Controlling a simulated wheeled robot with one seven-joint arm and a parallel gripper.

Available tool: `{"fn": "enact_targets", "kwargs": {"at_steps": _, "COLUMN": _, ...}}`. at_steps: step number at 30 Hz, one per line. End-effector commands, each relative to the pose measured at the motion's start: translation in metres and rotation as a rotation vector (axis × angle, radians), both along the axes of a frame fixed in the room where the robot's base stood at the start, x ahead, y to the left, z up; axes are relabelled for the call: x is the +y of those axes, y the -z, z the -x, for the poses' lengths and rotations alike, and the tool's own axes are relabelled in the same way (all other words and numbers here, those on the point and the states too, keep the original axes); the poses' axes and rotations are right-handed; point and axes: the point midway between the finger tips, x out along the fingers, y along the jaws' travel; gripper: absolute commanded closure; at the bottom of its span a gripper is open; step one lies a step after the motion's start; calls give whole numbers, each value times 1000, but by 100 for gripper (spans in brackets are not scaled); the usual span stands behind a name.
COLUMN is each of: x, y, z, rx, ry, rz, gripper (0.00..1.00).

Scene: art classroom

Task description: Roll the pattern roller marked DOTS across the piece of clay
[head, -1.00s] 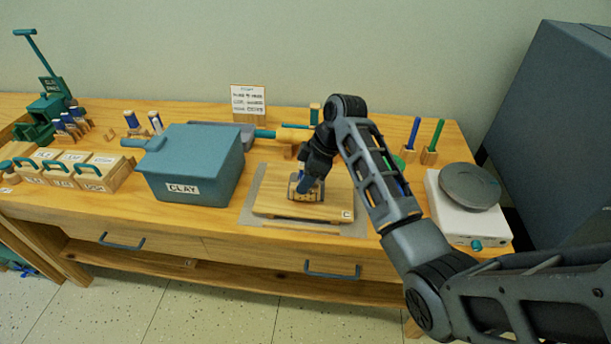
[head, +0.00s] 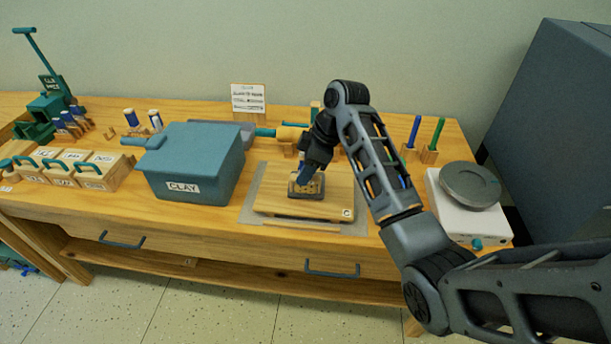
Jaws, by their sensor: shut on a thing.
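My gripper (head: 307,181) is over the wooden board (head: 335,206), pointing down with its jaws shut on a small roller (head: 305,190). The roller is at the board's middle left, low against it. Any marking on the roller is too small to read. I cannot make out a separate piece of clay on the board; the gripper and roller hide part of the surface. A blue-grey bin labelled CLAY (head: 184,188) stands just left of the board.
Lidded wooden boxes (head: 95,182) and a green press (head: 48,108) stand at the left. A wooden rolling pin (head: 288,133) lies behind the board. A scale (head: 468,208) stands at the right, with upright tools (head: 436,139) behind it. A grey mat (head: 253,205) lies under the board.

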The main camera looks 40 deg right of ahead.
Motion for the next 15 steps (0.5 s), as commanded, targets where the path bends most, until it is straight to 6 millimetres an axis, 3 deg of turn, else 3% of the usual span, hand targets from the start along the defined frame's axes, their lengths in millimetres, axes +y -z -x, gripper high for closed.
{"fn": "enact_targets", "kwargs": {"at_steps": 15, "x": 0, "y": -48, "z": -1, "rx": -3, "ry": -2, "rz": 0, "gripper": 100}}
